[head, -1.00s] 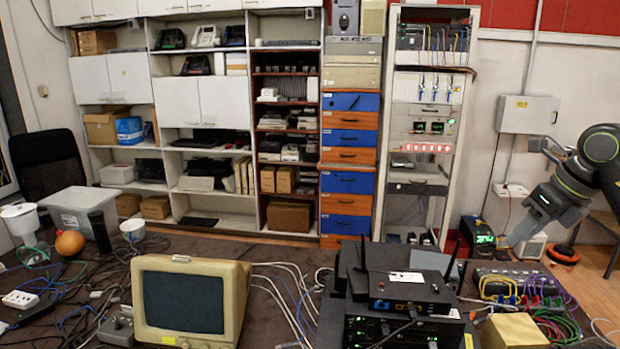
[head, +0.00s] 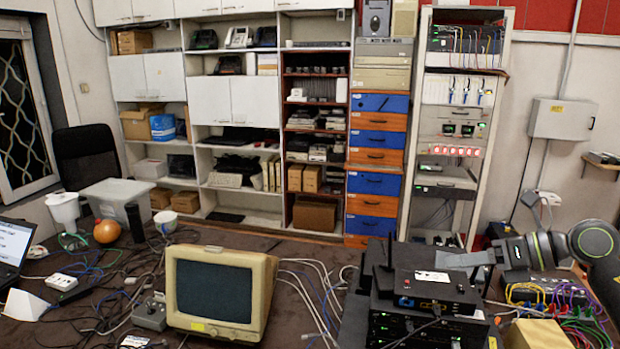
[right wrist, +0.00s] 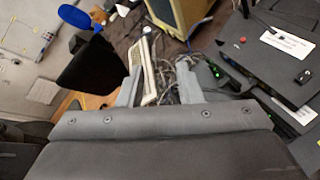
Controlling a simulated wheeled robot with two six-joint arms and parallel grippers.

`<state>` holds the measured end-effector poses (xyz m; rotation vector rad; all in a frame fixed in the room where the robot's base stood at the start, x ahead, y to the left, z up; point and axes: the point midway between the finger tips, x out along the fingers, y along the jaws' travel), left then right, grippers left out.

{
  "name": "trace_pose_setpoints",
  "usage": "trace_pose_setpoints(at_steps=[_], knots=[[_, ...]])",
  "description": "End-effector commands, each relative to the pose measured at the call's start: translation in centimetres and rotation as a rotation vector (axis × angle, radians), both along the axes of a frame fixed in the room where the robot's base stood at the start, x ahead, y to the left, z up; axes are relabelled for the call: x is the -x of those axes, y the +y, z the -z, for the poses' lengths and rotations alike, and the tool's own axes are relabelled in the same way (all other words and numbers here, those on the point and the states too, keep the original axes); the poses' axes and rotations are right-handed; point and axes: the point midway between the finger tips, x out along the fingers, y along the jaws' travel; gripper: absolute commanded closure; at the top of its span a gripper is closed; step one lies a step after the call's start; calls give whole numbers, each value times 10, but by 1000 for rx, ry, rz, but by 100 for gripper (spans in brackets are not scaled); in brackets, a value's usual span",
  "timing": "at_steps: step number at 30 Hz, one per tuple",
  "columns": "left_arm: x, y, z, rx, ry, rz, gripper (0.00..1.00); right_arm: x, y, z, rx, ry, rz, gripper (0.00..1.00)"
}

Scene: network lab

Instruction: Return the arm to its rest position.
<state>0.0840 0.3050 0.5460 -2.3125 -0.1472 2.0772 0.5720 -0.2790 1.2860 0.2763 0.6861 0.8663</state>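My right arm comes in from the right in the head view, dark grey with a lime-green ring. Its right gripper (head: 442,259) points left, level with the antennas of the black router (head: 428,290) and seen near them; I cannot tell the exact gap. In the right wrist view, the two grey fingers of this gripper (right wrist: 158,75) stand apart with nothing held between them. Tabletop cables and a white keyboard-like strip (right wrist: 150,70) show beyond the fingers. My left arm and gripper are not in the head view.
The cluttered table holds a beige CRT monitor (head: 215,290), stacked network boxes, a cardboard-coloured box (head: 538,334), a patch-cable unit (head: 560,294), an orange ball (head: 106,231) and a laptop (head: 14,250). Behind stand shelves and an equipment rack (head: 452,130).

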Motion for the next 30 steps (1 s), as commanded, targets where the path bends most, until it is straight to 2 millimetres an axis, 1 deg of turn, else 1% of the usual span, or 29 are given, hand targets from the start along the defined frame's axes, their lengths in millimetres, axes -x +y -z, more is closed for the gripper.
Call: trace_pose_setpoints(at_steps=[1, 3, 6, 8, 10, 12, 14, 17, 20, 23, 26, 29, 30], knots=[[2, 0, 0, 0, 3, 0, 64, 4, 15, 4, -105, -11, -7, 68], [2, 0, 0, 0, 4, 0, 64, 8, 31, 1, -253, -29, -1, 68], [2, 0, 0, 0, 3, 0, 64, 15, 46, -5, -469, -43, 27, 68], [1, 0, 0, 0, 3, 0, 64, 19, 49, -8, -599, -43, 58, 68], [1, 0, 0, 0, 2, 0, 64, 22, 49, -12, -750, -37, 105, 68], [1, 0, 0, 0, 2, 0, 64, 26, 44, -13, -899, -25, 166, 68], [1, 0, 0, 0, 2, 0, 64, 28, 36, -13, -1024, -8, 229, 68], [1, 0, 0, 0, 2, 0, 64, 31, 18, -6, -1225, 30, 353, 68], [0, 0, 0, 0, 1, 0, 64, 36, -5, 10, -1414, 81, 503, 68], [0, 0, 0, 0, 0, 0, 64, 43, -29, 35, -1585, 145, 675, 68], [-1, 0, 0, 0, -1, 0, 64, 55, -52, 68, -1735, 222, 870, 68], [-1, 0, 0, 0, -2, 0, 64, 73, -71, 108, -1859, 311, 1084, 68], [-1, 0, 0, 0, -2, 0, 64, 82, -77, 126, -1900, 350, 1175, 68]])
